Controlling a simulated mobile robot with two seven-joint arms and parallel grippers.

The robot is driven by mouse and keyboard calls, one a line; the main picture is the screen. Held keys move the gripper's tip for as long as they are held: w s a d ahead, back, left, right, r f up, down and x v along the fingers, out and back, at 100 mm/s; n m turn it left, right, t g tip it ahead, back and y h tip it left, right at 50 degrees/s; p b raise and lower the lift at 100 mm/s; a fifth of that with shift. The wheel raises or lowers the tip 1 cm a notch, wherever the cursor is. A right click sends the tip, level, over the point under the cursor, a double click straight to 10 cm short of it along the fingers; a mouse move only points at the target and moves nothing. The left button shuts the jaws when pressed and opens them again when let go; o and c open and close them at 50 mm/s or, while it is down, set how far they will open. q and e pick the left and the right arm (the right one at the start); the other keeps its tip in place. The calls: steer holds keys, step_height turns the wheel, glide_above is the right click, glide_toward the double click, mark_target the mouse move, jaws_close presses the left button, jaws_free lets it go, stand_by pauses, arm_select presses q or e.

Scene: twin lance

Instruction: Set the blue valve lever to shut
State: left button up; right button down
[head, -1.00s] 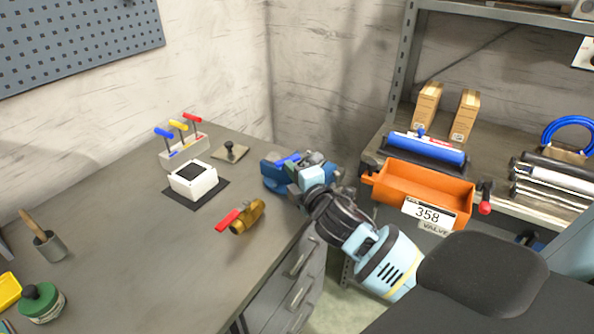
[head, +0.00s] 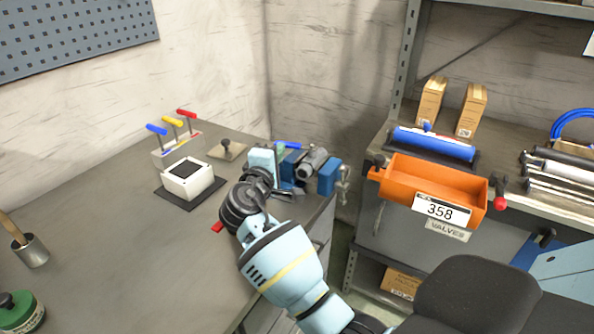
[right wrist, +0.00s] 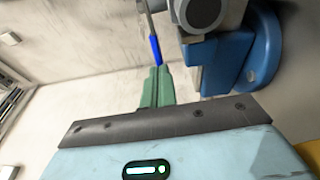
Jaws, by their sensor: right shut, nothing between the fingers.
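The blue valve lever (head: 291,146) is on a grey metal valve (head: 312,162) held in the blue vise (head: 329,177) at the bench corner. In the right wrist view the blue lever grip (right wrist: 155,49) sits just beyond my fingertips, on a metal stem. My right gripper (head: 281,150) is shut and empty, at the left side of the vise. Its green fingers (right wrist: 156,85) also show in the right wrist view, with tips at the end of the lever grip; I cannot tell whether they touch. My left gripper is not in view.
A red lever (head: 217,227) is mostly hidden behind my right arm. A white box (head: 188,183) on a black mat and a stand with blue, yellow and red levers (head: 176,150) are to the left. An orange bin (head: 430,187) stands right of the vise.

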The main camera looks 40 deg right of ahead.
steer(key=shift+w+d, duration=0.5)
steer(key=shift+w, duration=0.25)
stand_by(0.3)
steer(key=v, duration=0.8)
steer(key=shift+b, duration=0.3)
steer(key=shift+d, duration=0.1)
steer(key=shift+f, duration=0.1)
